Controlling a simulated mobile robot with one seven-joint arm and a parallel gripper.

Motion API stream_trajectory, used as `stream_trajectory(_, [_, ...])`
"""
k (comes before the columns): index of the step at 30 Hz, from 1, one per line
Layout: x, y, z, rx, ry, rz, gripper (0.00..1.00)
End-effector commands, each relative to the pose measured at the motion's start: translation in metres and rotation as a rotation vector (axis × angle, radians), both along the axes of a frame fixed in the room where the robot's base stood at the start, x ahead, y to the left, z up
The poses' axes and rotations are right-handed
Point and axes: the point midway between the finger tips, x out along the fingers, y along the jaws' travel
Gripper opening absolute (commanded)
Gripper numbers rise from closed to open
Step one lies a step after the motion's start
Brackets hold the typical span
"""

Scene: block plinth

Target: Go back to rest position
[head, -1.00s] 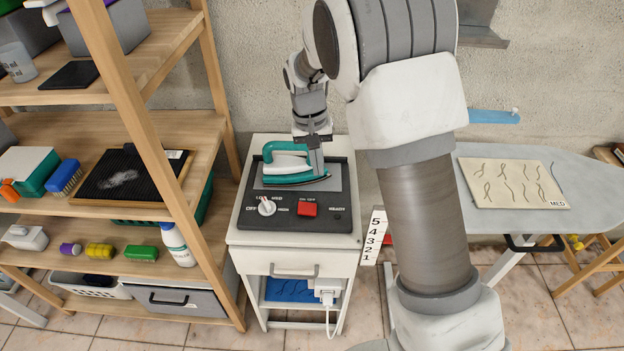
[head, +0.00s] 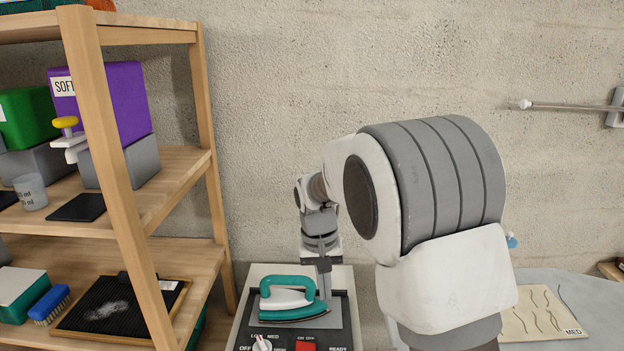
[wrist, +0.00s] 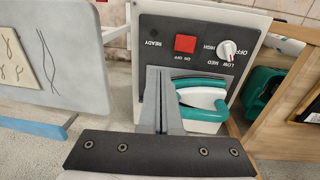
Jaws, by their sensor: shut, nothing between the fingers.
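My gripper (head: 325,294) points down over the white control cabinet, just right of the iron's handle in the head view. Its fingers (wrist: 165,98) are closed together and empty in the wrist view. The iron (head: 292,306), teal and white, rests on the grey plate on the cabinet's top. It also shows in the wrist view (wrist: 205,113), partly hidden behind the fingers. I cannot tell whether the fingertips touch the iron or plate.
A wooden shelf (head: 99,130) with boxes and brushes stands left. The black panel has a red switch (wrist: 185,44) and a white dial (wrist: 227,49). An ironing board (head: 548,281) with a patterned cloth (head: 540,312) lies right. The wall above the cabinet is clear.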

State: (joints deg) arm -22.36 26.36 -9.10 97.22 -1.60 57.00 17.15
Motion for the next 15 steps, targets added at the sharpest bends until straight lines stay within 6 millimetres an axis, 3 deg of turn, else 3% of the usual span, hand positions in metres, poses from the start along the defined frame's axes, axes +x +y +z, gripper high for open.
stream_trajectory(6, [-0.039,-0.031,0.062,0.065,-0.083,-0.002,0.0])
stream_trajectory(15, [-0.109,-0.068,0.119,0.116,-0.208,0.012,0.0])
